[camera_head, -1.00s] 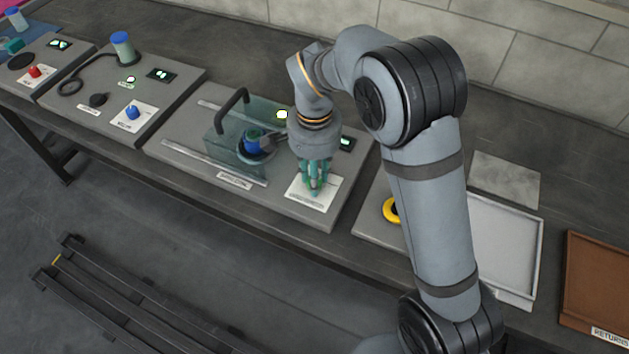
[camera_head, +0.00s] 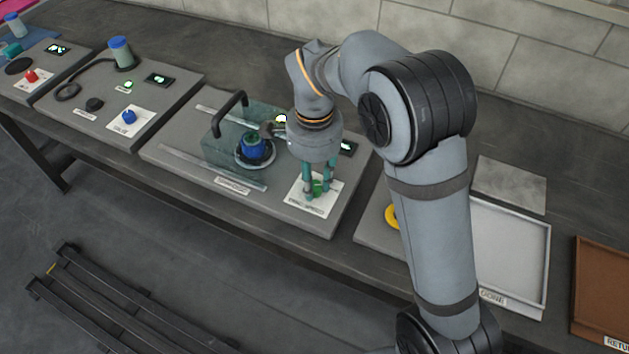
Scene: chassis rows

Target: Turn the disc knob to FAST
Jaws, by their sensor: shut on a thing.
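The disc knob (camera_head: 318,187) shows as a small green piece on a white label plate (camera_head: 300,207), at the front right of the middle panel. The printing on the plate is too small to read, so I cannot tell the knob's setting. My gripper (camera_head: 318,188) points down over the plate, its teal fingers on either side of the knob. It is shut on the knob. The fingers hide part of the knob.
A yellow ring (camera_head: 391,217) lies to the right, near a grey tray (camera_head: 548,262) and a brown tray (camera_head: 575,280).

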